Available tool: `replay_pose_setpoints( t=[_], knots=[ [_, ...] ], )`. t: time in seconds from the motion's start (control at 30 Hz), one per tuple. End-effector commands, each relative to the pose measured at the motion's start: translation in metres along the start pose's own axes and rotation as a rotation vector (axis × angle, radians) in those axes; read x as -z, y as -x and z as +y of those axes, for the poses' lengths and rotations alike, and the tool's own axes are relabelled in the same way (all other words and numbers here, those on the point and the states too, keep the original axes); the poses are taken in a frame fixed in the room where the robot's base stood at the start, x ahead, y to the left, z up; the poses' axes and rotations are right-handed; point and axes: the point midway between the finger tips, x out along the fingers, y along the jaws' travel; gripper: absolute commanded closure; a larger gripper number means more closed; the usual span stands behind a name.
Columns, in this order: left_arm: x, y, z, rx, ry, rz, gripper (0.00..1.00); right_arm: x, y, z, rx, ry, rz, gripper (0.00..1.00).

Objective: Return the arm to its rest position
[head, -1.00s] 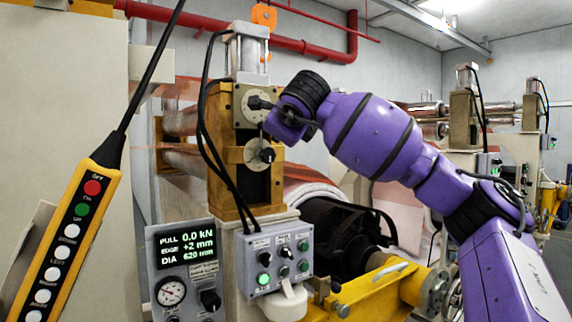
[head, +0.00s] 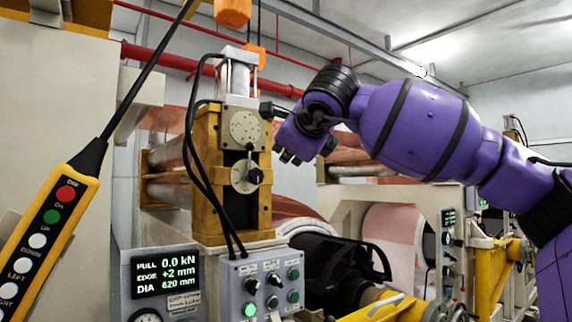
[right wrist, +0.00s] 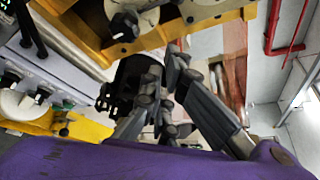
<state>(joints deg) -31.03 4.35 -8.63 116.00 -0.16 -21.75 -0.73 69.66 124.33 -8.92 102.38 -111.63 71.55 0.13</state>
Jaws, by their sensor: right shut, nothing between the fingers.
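My right arm, purple with black bands, comes in from the right in the head view. Its gripper (head: 286,157) is partly hidden behind the wrist, just right of the roller housing (head: 262,215) with its round dial plates. In the right wrist view the dark grey fingers (right wrist: 168,80) come together at their tips and hold nothing. The gripper looks apart from the housing, though the exact gap is hard to tell. My left gripper is not in view.
A yellow pendant (head: 48,225) hangs at the left. A display panel (head: 165,275) and a grey button box (head: 262,284) sit below the housing. A yellow beam (head: 375,305) and a black-wrapped core (head: 335,270) lie below my arm. Open air is above it.

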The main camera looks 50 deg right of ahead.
Motion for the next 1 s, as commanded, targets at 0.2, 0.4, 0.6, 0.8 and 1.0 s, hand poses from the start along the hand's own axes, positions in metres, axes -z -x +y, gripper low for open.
replay_pose_setpoints(
  t=[0.2, 0.4, 0.6, 0.8, 1.0],
  knots=[
    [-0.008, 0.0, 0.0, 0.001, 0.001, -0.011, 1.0, 0.0, 0.014, 0.0, 0.001, 0.001, 0.001, 1.0],
    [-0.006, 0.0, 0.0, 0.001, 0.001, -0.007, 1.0, 0.0, 0.015, -0.001, 0.001, 0.0, 0.001, 1.0],
    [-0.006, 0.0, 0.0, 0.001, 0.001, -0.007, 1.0, 0.0, 0.015, -0.001, 0.0, 0.0, 0.0, 1.0],
    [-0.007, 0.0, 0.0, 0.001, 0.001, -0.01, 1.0, 0.0, 0.015, -0.001, 0.0, 0.0, -0.002, 1.0],
    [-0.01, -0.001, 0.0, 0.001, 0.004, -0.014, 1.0, -0.042, 0.02, 0.026, -0.111, -0.041, -0.176, 1.0]
  ],
)
